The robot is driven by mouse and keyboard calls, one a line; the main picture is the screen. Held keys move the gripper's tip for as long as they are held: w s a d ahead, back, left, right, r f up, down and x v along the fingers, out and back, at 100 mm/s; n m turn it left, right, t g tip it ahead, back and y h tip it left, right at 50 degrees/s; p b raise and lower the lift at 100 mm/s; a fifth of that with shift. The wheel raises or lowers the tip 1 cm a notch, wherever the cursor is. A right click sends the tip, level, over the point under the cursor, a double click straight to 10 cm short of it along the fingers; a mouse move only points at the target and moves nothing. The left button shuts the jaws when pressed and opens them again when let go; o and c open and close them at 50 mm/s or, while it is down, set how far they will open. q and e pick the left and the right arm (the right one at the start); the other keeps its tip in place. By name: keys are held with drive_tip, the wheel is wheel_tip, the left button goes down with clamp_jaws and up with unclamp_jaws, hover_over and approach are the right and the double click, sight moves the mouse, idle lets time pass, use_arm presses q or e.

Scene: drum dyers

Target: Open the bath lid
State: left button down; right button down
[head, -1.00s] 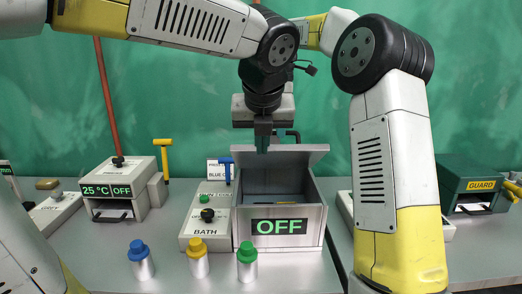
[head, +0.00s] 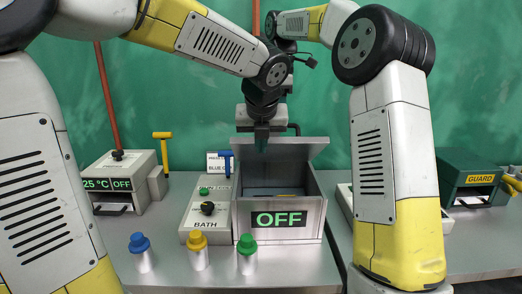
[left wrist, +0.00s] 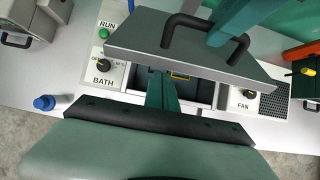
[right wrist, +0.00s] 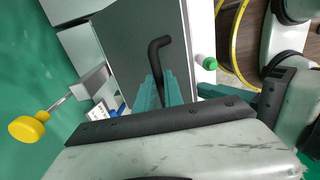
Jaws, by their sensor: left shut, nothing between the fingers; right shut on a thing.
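The bath (head: 322,212) is a grey box with an OFF display on its front. Its lid (head: 312,147) stands raised and tilted at the back, so the inside shows. My right gripper (right wrist: 157,88) is shut on the black lid handle (right wrist: 154,50) in the right wrist view. The handle also shows on the lid's outer face in the left wrist view (left wrist: 178,24), with a green finger of my right gripper at it. My left gripper (head: 262,145) is shut and empty, pointing down on the lid's inner side. In the left wrist view its fingers (left wrist: 160,88) are over the bath opening.
The bath control panel (head: 200,222) with black knob adjoins the box's left side. Blue (head: 141,255), yellow (head: 198,252) and green-capped (head: 246,254) bottles stand in front. A heater box (head: 118,175) is left; a green GUARD machine (head: 470,170) is right.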

drive_tip(key=shift+w+d+f, duration=0.15)
drive_tip(key=shift+f, duration=0.05)
use_arm(q)
drive_tip(key=shift+w+r, duration=0.6)
drive_tip(key=shift+r, duration=0.1)
use_arm(e)
drive_tip(key=c, duration=1.5)
unclamp_jaws()
drive_tip(key=shift+o, duration=0.2)
use_arm(q)
drive_tip(key=shift+f, duration=0.1)
use_arm(e)
drive_tip(key=shift+r, duration=0.15)
